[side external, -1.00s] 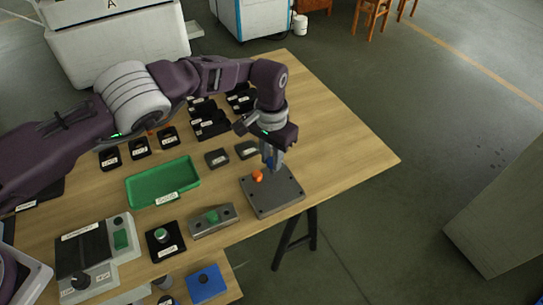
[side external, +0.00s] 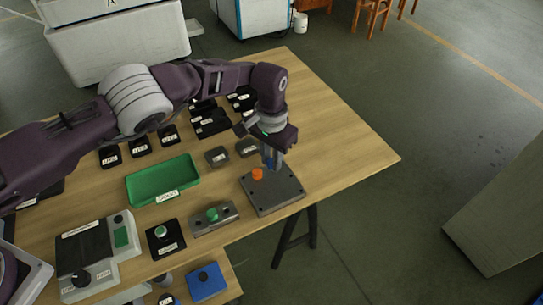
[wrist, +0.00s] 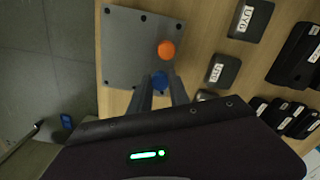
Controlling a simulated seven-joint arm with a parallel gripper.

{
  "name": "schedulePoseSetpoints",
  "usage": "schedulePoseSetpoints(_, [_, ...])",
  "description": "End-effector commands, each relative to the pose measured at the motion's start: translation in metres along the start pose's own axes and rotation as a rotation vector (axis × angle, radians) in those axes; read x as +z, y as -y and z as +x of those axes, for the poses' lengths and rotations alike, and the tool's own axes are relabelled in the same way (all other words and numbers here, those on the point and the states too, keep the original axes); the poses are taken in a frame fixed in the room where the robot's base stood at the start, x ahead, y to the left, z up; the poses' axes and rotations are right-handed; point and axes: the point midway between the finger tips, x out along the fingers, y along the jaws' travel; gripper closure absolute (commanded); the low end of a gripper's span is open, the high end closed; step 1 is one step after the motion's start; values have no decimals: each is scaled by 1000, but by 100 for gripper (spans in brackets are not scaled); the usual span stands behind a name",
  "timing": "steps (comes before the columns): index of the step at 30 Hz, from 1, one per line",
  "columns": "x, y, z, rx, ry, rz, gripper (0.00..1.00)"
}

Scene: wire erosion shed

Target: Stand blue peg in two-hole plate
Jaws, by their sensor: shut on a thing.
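The grey square plate (side external: 282,197) lies flat near the table's front right edge, with small dark holes at its corners. An orange peg (side external: 257,174) stands on it near its back left; it also shows in the wrist view (wrist: 166,49). My gripper (side external: 271,165) points down at the plate's back edge, shut on the blue peg (wrist: 159,80). The peg's blue top shows between the fingertips in the wrist view, close beside the orange peg. The peg's lower end is hidden, so I cannot tell whether it is in a hole or above the plate.
Small dark labelled blocks (side external: 217,156) sit just behind the plate. A green tray (side external: 150,186) lies to the left. A silver block with a green knob (side external: 212,214) stands at the front left of the plate. The table right of the plate is clear.

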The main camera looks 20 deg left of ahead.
Motion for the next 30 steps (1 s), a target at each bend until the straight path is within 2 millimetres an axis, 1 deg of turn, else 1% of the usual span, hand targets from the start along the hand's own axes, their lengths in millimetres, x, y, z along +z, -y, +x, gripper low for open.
schedulePoseSetpoints(29, [0, 0, 15, 0, 0, 0, 100])
schedulePoseSetpoints(30, [0, 0, 15, 0, 0, 0, 70])
